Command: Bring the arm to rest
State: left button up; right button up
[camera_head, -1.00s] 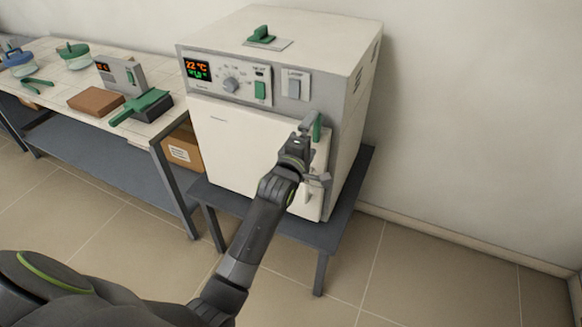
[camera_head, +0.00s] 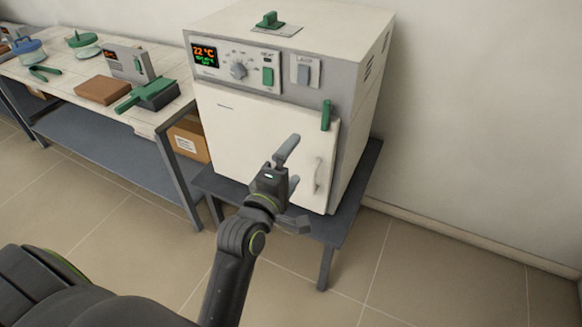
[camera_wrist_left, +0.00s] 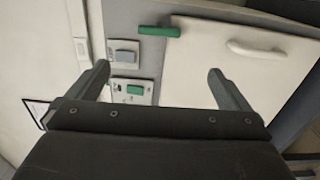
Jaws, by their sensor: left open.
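My left gripper (camera_head: 291,165) is open and empty in front of the white door of the muffle furnace (camera_head: 225,130), apart from its handle. In the left wrist view, its two fingers (camera_wrist_left: 160,85) stand wide apart with nothing between them. The furnace door (camera_head: 250,140) appears shut. Its curved handle (camera_head: 318,175) is right of the gripper, and the green latch (camera_head: 326,115) is above it. The handle also shows in the left wrist view (camera_wrist_left: 255,50). The furnace display (camera_head: 204,55) reads 22 °C. My right gripper is not in view.
The furnace stands on a dark metal table (camera_head: 350,200). A bench (camera_head: 60,78) at the left holds a brown block (camera_head: 103,90), a green-handled brush (camera_head: 142,95), glass dishes and a small grey device (camera_head: 128,62). A cardboard box (camera_head: 188,140) sits between. Floor at the right is clear.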

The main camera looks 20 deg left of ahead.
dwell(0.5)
pick_arm(q)
notch_tip(320, 180, down, 18)
jog(key=f+m+g, duration=0.1)
jog(key=m+g, duration=0.3)
jog(key=s+a+f+m+g, duration=0.25)
jog(key=s+f, duration=0.25)
jog(key=f, duration=0.6)
jog(key=s+a+f+m+g, duration=0.1)
jog(key=s+f+m+g, duration=0.3)
jog(key=f, duration=0.6)
jog(key=s+a+f+m+g, duration=0.2)
jog(key=s+f, duration=0.4)
jog(key=s, duration=0.5)
jog(key=s+a+f+m+g+y, duration=0.1)
jog(key=s+a+f+m+g, duration=0.1)
jog(key=s+f, duration=0.4)
jog(key=s+a+f+m+g, duration=0.2)
jog(key=s+f, duration=0.5)
jog(key=s, duration=0.9)
jog(key=shift+s+a+m+y, duration=0.2)
jog(key=shift+m+y, duration=0.1)
jog(key=shift+m, duration=0.15)
